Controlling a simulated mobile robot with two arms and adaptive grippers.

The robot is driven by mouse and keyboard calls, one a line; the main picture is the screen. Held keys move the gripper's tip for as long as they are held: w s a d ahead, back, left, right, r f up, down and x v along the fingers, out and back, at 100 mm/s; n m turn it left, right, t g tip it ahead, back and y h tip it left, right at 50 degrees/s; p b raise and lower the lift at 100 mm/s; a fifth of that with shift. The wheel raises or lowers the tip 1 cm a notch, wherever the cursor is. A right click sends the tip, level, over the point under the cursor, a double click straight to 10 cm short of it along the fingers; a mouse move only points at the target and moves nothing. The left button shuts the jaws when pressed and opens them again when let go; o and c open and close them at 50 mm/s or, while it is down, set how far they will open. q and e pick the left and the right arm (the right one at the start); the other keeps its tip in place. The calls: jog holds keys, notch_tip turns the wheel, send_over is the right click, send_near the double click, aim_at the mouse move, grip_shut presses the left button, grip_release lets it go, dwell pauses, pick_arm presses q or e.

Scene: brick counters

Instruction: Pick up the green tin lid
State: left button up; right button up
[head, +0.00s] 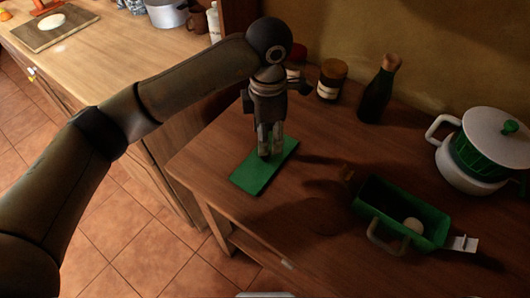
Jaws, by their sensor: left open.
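The green tin lid (256,178) is a flat green rectangle lying on the wooden counter, near its left corner. My left gripper (270,150) points down over the far half of the lid and hides part of it. Its fingers are open, with nothing seen between them. I cannot tell whether the fingertips touch the lid. The open green tin (372,197) stands to the right, with a handle on its near side and a pale round thing (413,225) inside.
A dark bottle (377,95) and a brown jar (331,80) stand behind the lid. A white and green pot (490,145) stands at the far right. Another counter (90,62) at the left holds a board (52,30) and a metal pot (167,12). Counter between lid and tin is clear.

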aim_at(265, 157)
pick_arm(q)
jog(key=shift+f, duration=0.95)
jog(key=shift+w+f, duration=0.1)
jog(key=shift+f, duration=0.25)
jog(key=f, duration=0.1)
jog(key=f+p, duration=0.2)
jog(key=f, duration=0.1)
jog(key=shift+a+f, duration=0.1)
jog(key=shift+a, duration=0.2)
jog(key=shift+f, duration=0.35)
jog(key=shift+c, duration=1.7)
jog(key=c, duration=0.5)
jog(key=shift+c, duration=1.1)
grip_shut()
pick_arm(e)
jog(key=shift+s+d+r, duration=0.1)
jog(key=shift+s+r, duration=0.6)
jog(key=shift+r, duration=0.3)
